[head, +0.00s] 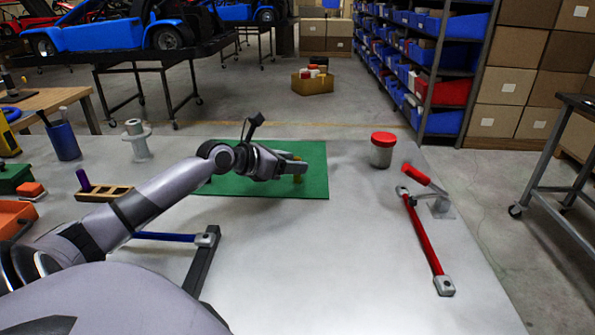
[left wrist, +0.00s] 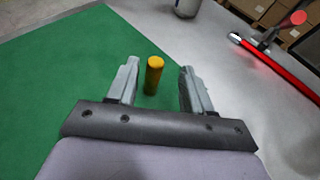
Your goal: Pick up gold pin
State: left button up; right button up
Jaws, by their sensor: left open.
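The gold pin (left wrist: 153,74) is a small yellow cylinder standing upright near the edge of the green mat (left wrist: 50,75). In the head view only a bit of the gold pin (head: 298,179) shows beneath my left gripper (head: 303,167). In the left wrist view my left gripper (left wrist: 160,85) is open, with one finger on each side of the pin. A gap shows between the pin and each finger, and nothing is held. The green mat (head: 315,187) lies on the grey table. My right gripper is not in either view.
A red bar (head: 423,238) with a red-handled clamp lies at the right. A wooden block with a purple pin (head: 83,181) and a blue cup (head: 64,141) stand left. The front middle is clear.

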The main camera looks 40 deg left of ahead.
pick_arm(q)
jog(key=x, duration=0.3)
jog(key=shift+w+a+f+b, duration=0.1)
jog(key=shift+w+a+b, duration=0.15)
jog(key=shift+a+b, duration=0.1)
jog(key=shift+w+d+f, duration=0.2)
jog(key=shift+w+f, duration=0.05)
jog(key=shift+w, duration=0.35)
jog(key=shift+c, duration=0.4)
grip_shut()
